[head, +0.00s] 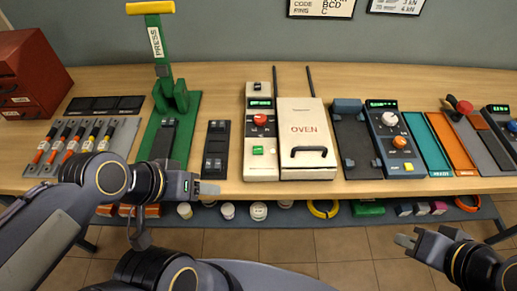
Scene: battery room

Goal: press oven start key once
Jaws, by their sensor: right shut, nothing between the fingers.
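The white oven (305,150), lettered OVEN, stands on the bench at the middle, with a dark handle on its door. Its control panel (260,173) on the left side carries a small lit display, a red knob (260,119) and a green key (258,150) below it. My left gripper (210,188) is at the bench's front edge, left of and nearer than the panel, apart from the key; its jaw state is unclear. My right gripper (405,240) is shut and empty, in front of the bench, to the right of the oven.
A green press (182,100) with a yellow handle stands to the left, beside a tray of several cells. A blue-grey unit (395,140) with white and orange knobs stands right of the oven. A shelf under the bench holds rings and small parts.

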